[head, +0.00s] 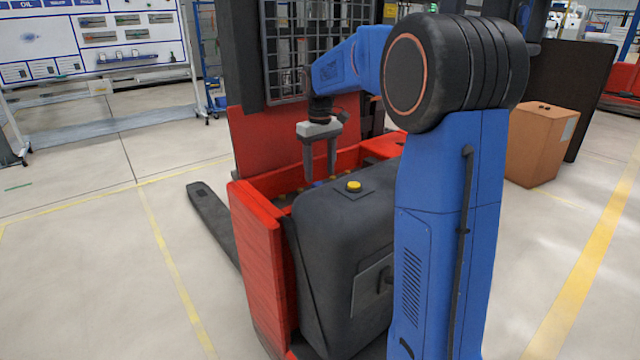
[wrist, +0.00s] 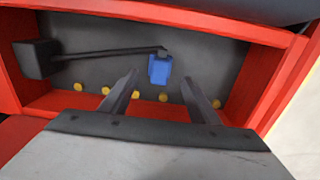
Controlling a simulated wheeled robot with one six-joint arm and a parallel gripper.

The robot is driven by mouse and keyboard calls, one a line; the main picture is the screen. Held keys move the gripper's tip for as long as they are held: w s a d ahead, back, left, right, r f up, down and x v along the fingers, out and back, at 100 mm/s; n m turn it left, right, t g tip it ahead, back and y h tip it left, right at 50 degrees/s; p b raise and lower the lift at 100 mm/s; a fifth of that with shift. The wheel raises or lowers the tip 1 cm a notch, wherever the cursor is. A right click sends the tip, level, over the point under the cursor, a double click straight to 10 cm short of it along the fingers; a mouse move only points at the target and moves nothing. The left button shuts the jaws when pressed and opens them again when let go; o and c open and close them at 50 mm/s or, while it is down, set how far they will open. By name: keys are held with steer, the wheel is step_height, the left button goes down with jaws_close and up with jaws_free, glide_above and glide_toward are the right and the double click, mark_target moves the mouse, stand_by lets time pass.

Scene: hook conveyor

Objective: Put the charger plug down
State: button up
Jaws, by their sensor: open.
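The charger plug, a small blue block (wrist: 160,70), lies on the dark floor of a red-walled bay in the wrist view. A black cable (wrist: 105,53) runs from it to a black block (wrist: 34,60) on the left. A sliver of blue also shows by the fingertips in the head view (head: 322,183). My gripper (head: 320,177) points down into the bay, with its two fingers apart. In the wrist view the plug appears between and just beyond the fingertips. I see no finger touching it, and the exact height gap cannot be told.
Several yellow round caps (wrist: 106,91) line the bay floor near the fingers. Red walls (wrist: 180,20) enclose the bay closely. A dark battery-like housing (head: 340,250) with a yellow button (head: 354,186) stands in front. A cardboard box (head: 540,145) is at right.

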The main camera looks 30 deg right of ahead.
steer(key=shift+r, duration=2.55)
